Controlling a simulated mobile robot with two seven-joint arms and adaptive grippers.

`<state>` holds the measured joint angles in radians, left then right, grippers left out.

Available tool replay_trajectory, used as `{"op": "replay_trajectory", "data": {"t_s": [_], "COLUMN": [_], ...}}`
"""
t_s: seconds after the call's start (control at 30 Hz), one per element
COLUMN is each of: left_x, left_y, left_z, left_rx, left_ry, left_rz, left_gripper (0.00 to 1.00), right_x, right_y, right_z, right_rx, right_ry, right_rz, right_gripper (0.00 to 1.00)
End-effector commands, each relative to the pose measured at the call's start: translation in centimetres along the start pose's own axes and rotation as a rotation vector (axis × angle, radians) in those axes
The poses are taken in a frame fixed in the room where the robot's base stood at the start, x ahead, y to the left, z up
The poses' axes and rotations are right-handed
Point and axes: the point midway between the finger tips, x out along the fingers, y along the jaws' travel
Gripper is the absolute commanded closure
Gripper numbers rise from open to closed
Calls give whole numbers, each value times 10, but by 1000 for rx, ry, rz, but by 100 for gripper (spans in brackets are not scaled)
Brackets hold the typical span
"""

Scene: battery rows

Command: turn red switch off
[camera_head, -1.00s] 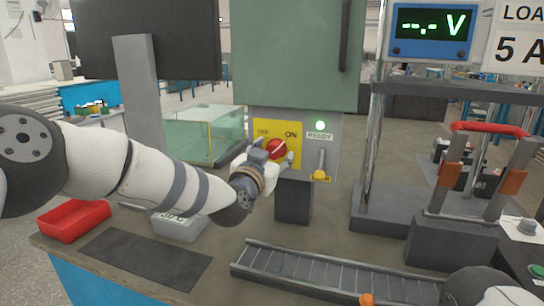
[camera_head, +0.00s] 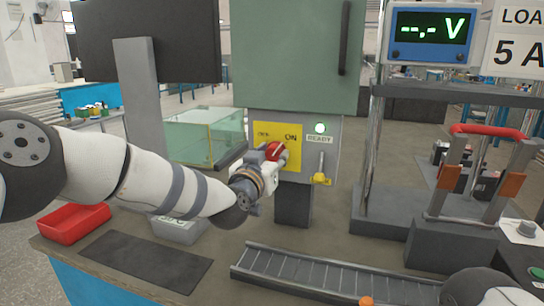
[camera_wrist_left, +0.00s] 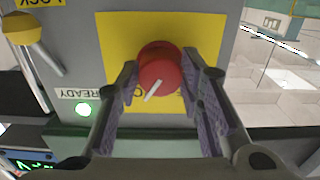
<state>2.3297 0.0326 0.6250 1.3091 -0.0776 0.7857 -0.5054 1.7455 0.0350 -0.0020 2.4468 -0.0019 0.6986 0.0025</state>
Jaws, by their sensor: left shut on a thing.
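The red switch (camera_head: 274,151) is a round knob with a white pointer line, on a yellow plate (camera_head: 291,160) marked ON on the grey box. My left gripper (camera_head: 279,158) is at the knob in the head view and covers part of it and of the left label. In the left wrist view the red knob (camera_wrist_left: 159,70) sits between the two fingers of my left gripper (camera_wrist_left: 165,85), which is shut on it. That view is upside down, and the white line slants there. My right gripper is not in view.
A green READY light (camera_head: 320,128) glows beside the plate, above a yellow-based lever (camera_head: 321,178). A voltmeter (camera_head: 431,35) shows dashes. A red tray (camera_head: 75,223), a roller track (camera_head: 330,275) and a red-handled frame (camera_head: 490,130) stand on the bench.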

Motion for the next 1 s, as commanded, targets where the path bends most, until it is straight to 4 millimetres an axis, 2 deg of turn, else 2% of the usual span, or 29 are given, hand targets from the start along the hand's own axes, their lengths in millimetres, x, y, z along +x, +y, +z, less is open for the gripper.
{"op": "replay_trajectory", "data": {"t_s": [1.0], "left_x": [0], "left_y": [0], "left_z": [4], "left_rx": [-961], "left_ry": [-5], "left_rz": [-2], "left_gripper": [94], "right_x": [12], "right_y": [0], "right_z": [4], "right_rx": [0], "right_ry": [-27], "right_rz": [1], "right_gripper": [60]}}
